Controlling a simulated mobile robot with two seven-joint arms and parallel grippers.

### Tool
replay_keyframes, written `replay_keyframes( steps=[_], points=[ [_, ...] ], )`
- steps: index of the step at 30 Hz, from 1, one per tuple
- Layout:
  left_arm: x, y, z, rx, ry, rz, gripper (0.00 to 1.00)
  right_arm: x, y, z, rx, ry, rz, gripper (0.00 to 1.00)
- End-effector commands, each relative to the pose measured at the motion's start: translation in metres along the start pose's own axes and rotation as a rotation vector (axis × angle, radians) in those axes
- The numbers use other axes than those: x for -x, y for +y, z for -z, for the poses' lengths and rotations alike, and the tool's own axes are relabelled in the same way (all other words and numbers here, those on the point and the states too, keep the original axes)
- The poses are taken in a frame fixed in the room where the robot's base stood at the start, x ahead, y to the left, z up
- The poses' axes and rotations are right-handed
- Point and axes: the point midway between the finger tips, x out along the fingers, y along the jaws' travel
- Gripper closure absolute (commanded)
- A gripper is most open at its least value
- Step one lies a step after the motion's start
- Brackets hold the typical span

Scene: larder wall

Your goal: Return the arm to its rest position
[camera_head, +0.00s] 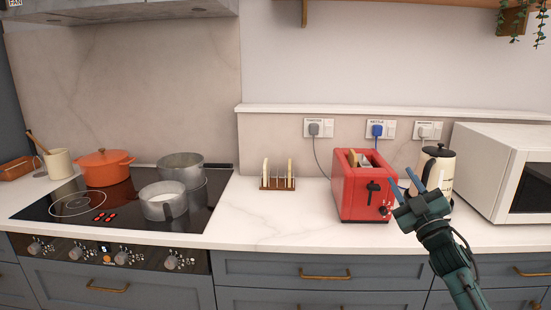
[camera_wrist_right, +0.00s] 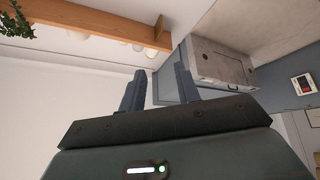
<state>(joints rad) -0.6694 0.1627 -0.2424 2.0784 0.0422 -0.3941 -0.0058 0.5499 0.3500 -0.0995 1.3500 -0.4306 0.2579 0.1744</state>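My right arm comes in from the lower right in the head view. My right gripper (camera_head: 416,178) is raised in front of the counter, between the red toaster (camera_head: 353,200) and the cream kettle (camera_head: 437,160), and overlaps part of the kettle in the picture. The right wrist view shows its two dark fingers (camera_wrist_right: 158,88) apart with nothing between them. That camera looks up toward the wall and ceiling. My left gripper is not in view.
Toast (camera_head: 359,159) shows in the toaster's slots. A toast rack (camera_head: 277,184) stands left of it. Pans and an orange pot (camera_head: 105,168) stand on the hob (camera_head: 118,212). A white microwave (camera_head: 487,165) is at right. The counter front is clear between hob and toaster.

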Motion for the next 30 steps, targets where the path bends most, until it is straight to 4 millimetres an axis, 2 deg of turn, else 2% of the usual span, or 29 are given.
replay_keyframes(
  steps=[3, 5, 11, 12, 17, 20, 23, 26, 30],
  points=[
    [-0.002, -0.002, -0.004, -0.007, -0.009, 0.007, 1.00, 0.005, 0.008, -0.042, -0.094, -0.223, -0.054, 0.68],
    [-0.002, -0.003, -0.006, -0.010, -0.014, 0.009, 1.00, 0.010, 0.007, -0.061, -0.138, -0.323, -0.063, 0.68],
    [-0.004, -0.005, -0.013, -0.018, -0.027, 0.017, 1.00, 0.035, -0.011, -0.109, -0.274, -0.618, -0.028, 0.68],
    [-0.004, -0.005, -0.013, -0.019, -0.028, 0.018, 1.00, 0.045, -0.022, -0.116, -0.292, -0.660, -0.007, 0.68],
    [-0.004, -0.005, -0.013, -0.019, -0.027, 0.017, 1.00, 0.096, -0.080, -0.121, -0.311, -0.691, 0.073, 0.68],
    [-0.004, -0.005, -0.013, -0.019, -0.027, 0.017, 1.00, 0.134, -0.115, -0.121, -0.332, -0.719, 0.125, 0.68],
    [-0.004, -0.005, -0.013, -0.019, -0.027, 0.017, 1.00, 0.180, -0.155, -0.115, -0.364, -0.754, 0.186, 0.68],
    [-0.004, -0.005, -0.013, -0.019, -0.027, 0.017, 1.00, 0.238, -0.197, -0.102, -0.410, -0.799, 0.253, 0.68],
    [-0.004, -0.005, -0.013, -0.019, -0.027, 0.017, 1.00, 0.326, -0.246, -0.067, -0.495, -0.870, 0.341, 0.68]
  ],
)
